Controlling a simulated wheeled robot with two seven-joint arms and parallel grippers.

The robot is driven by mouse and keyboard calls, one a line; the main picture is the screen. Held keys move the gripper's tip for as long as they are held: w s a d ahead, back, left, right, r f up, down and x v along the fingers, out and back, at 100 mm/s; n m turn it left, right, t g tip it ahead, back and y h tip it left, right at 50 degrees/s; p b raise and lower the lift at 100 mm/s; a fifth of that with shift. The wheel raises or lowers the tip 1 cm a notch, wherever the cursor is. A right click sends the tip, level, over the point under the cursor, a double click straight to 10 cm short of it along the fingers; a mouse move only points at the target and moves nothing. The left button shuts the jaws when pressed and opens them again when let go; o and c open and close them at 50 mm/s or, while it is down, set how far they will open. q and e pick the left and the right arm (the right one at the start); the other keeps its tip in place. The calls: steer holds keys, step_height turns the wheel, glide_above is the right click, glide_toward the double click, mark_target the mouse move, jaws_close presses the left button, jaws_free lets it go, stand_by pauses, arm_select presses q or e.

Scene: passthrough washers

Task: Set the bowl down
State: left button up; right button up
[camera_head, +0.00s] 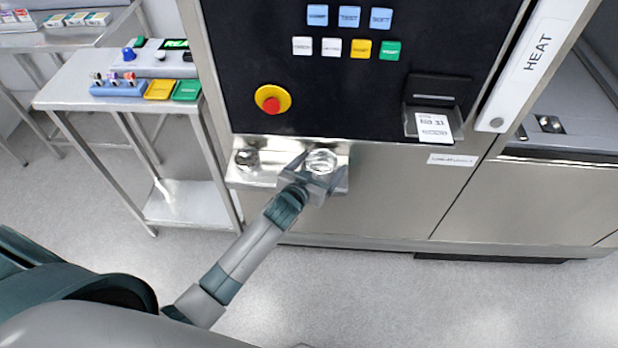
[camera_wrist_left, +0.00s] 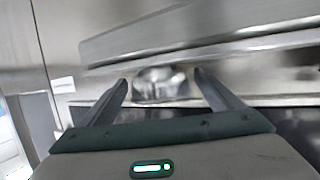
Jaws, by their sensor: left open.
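A shiny metal bowl (camera_head: 321,161) stands on the small steel shelf (camera_head: 262,176) on the front of the washer. My left gripper (camera_head: 312,170) is at the bowl, with its fingers open on either side of it. In the left wrist view the bowl (camera_wrist_left: 161,84) shows between the two spread fingertips (camera_wrist_left: 160,82), with visible gaps on both sides. The bowl's lower part is partly hidden by my gripper in the head view. My right gripper is not in view.
A dark round item (camera_head: 246,159) sits on the shelf's left end. Above are a red stop button (camera_head: 271,99), coloured buttons and a slip of paper (camera_head: 433,127). A steel side table (camera_head: 75,90) with a blue vial rack (camera_head: 118,87) stands left. The floor in front is clear.

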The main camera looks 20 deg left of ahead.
arm_select(q)
steer(key=b+v, duration=0.1)
steer(key=v, duration=1)
steer(key=shift+s+b, duration=0.3)
steer(key=shift+b, duration=0.05)
steer(key=shift+r, duration=0.15)
stand_by(1.1)
